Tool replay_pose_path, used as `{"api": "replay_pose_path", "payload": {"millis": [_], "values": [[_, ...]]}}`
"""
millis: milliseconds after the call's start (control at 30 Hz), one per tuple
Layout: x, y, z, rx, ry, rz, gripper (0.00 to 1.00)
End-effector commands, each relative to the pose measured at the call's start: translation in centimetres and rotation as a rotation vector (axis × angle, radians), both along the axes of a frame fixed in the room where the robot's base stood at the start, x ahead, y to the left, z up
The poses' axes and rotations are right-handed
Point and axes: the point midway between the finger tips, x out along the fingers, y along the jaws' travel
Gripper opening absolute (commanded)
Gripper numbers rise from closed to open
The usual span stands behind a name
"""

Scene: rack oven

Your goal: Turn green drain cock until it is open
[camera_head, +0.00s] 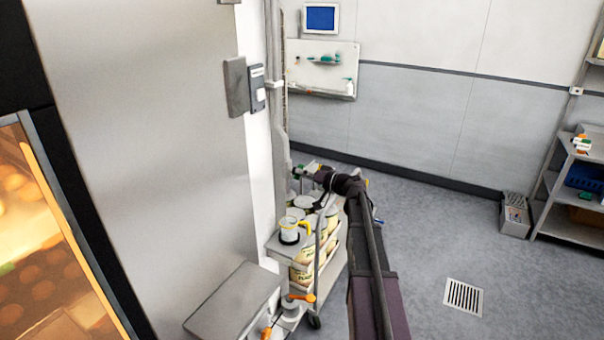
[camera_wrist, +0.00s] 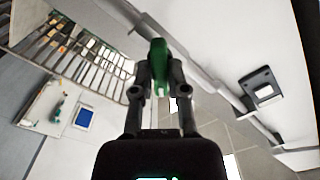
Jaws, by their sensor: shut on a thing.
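The green drain cock (camera_wrist: 157,55) shows in the wrist view as a rounded green handle between the two dark fingers of my gripper (camera_wrist: 159,84). The fingers are shut on it from both sides and cover its lower part. In the head view a small bit of green (camera_head: 309,168) shows at my gripper (camera_head: 316,174), near the pipe beside the steel cabinet. The cock's body and the angle of its handle are too small and too hidden to tell.
Orange handles (camera_head: 300,297) sit low near a steel box (camera_head: 234,302). A shelf rack (camera_head: 570,225) stands at right. Open floor with a drain grate (camera_head: 463,297) lies between.

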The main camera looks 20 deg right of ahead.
Motion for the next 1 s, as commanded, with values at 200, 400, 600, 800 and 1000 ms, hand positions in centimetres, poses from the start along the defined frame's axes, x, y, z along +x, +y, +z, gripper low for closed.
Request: {"api": "replay_pose_path", "payload": {"millis": [200, 400, 600, 800, 1000], "values": [[0.03, 0.14, 0.02, -0.061, -0.048, 0.003, 0.0], [0.04, 0.15, 0.02, -0.183, -0.144, 0.003, 0.0], [0.04, 0.15, 0.02, -0.288, -0.226, 0.003, 0.0], [0.04, 0.15, 0.02, -0.315, -0.247, 0.003, 0.0], [0.03, 0.15, 0.03, -0.314, -0.246, 0.003, 0.0]]}}
